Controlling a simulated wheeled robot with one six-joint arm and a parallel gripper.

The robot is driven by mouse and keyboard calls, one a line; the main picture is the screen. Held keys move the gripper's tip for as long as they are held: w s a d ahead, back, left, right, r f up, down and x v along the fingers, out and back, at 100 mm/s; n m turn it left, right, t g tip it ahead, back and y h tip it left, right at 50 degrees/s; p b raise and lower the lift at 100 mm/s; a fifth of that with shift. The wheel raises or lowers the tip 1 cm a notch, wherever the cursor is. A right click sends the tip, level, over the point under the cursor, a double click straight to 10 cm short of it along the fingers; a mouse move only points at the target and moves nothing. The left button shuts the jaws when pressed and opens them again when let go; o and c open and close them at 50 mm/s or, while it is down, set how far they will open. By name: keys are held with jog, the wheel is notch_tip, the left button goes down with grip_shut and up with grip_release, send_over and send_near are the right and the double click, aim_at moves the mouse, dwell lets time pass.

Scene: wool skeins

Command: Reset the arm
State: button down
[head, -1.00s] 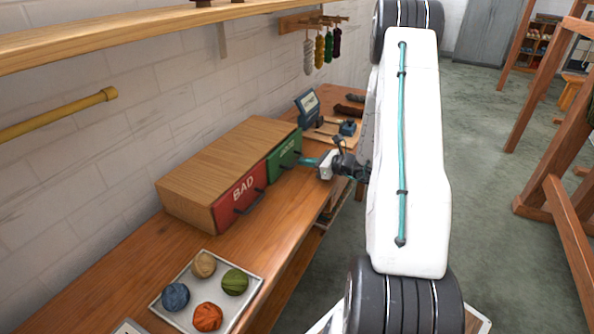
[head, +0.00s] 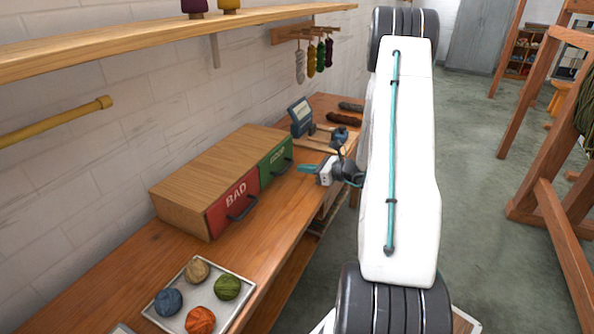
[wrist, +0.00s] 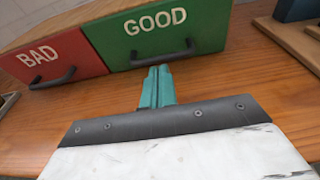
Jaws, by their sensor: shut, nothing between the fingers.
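My gripper (head: 309,168) is shut and empty, with teal fingers held just in front of the green drawer (head: 275,163). In the wrist view the gripper (wrist: 157,72) points toward the green drawer marked GOOD (wrist: 165,35), with the fingertips low and near its black handle. I cannot tell whether they touch it. The red drawer marked BAD (head: 232,205) is to the left of the green one in the same wooden box (head: 212,172). Both drawers look closed. Part of my white arm covers the right middle of the head view.
A tray (head: 244,288) with several yarn balls lies on the bench (head: 185,255) in front of the box. A small screen device (head: 301,117) stands behind my gripper. A shelf (head: 150,45) and hanging skeins (head: 311,60) are on the wall. Wooden frames (head: 530,140) stand at the right.

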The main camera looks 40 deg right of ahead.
jog(key=v, duration=1)
jog(key=shift+s+d, duration=0.1)
jog(key=s+a+r+n+g+y, duration=0.1)
jog(key=s+a+r+n+g, duration=0.25)
jog(key=a+n, duration=0.35)
jog(key=s+a+r+n+g+y, duration=0.1)
jog(key=s+a+r+n+g, duration=0.15)
jog(key=a+n+g, duration=0.4)
jog(key=s+a+r+n+g+y, duration=0.2)
jog(key=a+r+n+g, duration=0.1)
jog(key=a, duration=0.7)
jog(key=s+a+r+n+h, duration=0.9)
jog(key=s+a+r+n, duration=0.2)
jog(key=a+r+n, duration=0.2)
jog(key=shift+s+a+n+h, duration=0.3)
jog(key=shift+a+n, duration=0.15)
jog(key=shift+n, duration=0.7)
jog(key=shift+r, duration=0.1)
